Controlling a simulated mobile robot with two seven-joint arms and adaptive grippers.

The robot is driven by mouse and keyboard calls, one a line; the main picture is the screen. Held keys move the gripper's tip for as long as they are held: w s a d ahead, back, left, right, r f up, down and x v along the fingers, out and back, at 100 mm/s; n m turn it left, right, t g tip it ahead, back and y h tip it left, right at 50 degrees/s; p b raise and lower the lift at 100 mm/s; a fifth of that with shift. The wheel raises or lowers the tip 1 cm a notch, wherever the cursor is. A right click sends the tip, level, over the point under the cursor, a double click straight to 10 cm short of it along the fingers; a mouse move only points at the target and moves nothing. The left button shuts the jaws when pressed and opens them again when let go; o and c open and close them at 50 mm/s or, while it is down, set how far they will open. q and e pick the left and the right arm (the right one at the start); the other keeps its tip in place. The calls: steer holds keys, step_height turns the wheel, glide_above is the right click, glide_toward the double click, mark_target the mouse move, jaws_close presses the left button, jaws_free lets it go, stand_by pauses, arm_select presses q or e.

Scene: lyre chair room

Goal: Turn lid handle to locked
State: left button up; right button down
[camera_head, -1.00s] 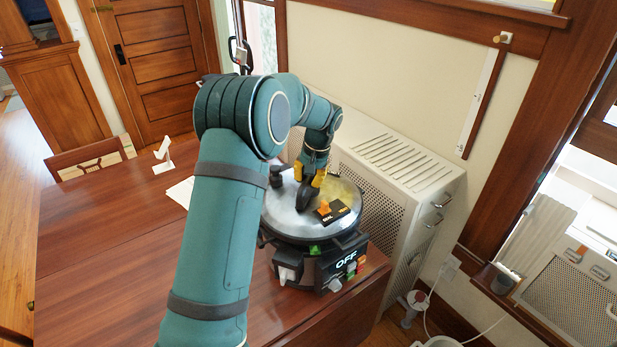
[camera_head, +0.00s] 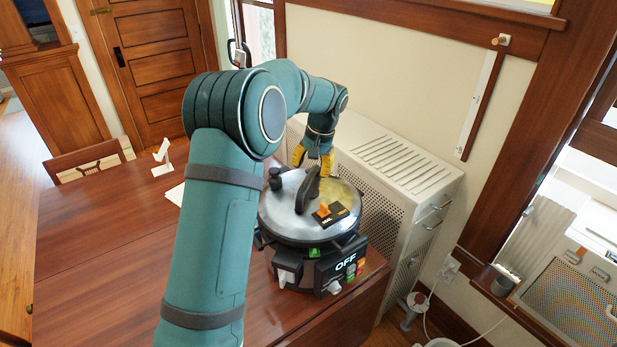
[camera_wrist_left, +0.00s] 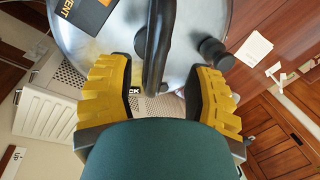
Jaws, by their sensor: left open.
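A round pressure cooker with a silvery lid (camera_head: 284,218) stands on the wooden table, with a black base marked OFF (camera_head: 345,264). A black lid handle (camera_head: 308,190) rises from the lid's middle. An orange pointer (camera_head: 322,210) sits by a black label plate at the lid's front right. My left gripper (camera_head: 312,160), with yellow fingers, is at the lid's far side, beyond the handle. In the left wrist view its open fingers (camera_wrist_left: 160,95) stand apart on both sides of the black handle (camera_wrist_left: 158,45); I cannot tell whether they touch it. My right gripper is not in view.
A white perforated radiator cover (camera_head: 400,160) stands close behind and right of the cooker. A black knob (camera_head: 275,178) rises from the lid's left. A small white stand (camera_head: 163,158) is at the table's far left. The table's left part is clear.

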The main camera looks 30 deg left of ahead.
arm_select(q)
step_height(320, 180, up, 6)
steer(key=d, duration=0.1)
steer(key=shift+d+r, duration=0.15)
steer(key=shift+r, duration=0.05)
steer(key=shift+w, duration=0.1)
stand_by(0.4)
